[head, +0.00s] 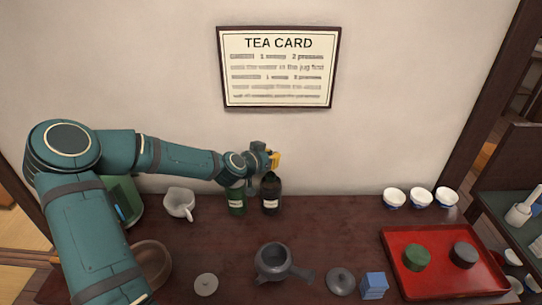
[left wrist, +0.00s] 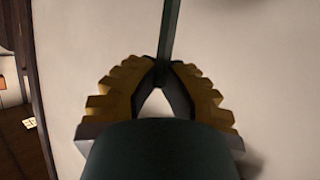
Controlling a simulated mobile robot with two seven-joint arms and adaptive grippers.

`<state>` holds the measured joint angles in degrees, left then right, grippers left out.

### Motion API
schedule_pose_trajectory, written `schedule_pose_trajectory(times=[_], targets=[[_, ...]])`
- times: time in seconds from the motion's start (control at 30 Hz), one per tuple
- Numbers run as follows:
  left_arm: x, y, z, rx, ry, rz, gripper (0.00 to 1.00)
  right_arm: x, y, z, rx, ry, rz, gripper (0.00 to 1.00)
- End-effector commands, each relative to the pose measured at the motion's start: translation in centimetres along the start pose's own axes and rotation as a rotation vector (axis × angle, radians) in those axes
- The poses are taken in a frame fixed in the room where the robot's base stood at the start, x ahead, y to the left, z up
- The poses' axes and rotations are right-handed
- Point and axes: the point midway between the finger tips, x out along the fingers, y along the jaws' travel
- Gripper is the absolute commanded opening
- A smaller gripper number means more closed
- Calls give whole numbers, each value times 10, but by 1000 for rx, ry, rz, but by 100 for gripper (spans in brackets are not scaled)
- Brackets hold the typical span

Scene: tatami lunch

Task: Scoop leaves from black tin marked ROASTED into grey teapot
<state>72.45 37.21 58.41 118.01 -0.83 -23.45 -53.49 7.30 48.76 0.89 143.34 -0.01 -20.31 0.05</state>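The black tin (head: 271,194) stands upright at the back of the table; its label is too small to read. The grey teapot (head: 272,262) stands open at the front middle, its handle to the right; a matching grey lid (head: 341,281) lies beside it. My left gripper (head: 273,160) is above the black tin, close to its top. In the left wrist view my left gripper (left wrist: 161,72) has its yellow fingers closed together on a thin dark rod (left wrist: 169,35), which looks like a scoop handle. The scoop's bowl cannot be made out. My right gripper is not in view.
A green tin (head: 236,201) stands just left of the black one. A white jug (head: 180,203), a pale lid (head: 206,284) and a blue box (head: 374,285) are on the table.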

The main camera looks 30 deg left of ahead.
Motion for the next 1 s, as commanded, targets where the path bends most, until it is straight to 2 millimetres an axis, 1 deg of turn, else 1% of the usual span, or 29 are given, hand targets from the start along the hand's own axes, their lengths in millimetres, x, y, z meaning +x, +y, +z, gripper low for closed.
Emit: schedule_pose_trajectory(times=[0.03, 0.43, 0.5, 0.73, 1.0], targets=[[2, 0, 6, 1, 0, 0, 0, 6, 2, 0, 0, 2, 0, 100], [14, 0, 32, 3, 0, 1, 0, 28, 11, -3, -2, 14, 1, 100], [15, 0, 35, 0, -1, 2, 0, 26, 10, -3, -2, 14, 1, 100], [19, -1, 45, 0, 0, 0, 0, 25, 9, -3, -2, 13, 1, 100], [21, -1, 49, 1, 1, 1, 0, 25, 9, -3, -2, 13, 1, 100]])
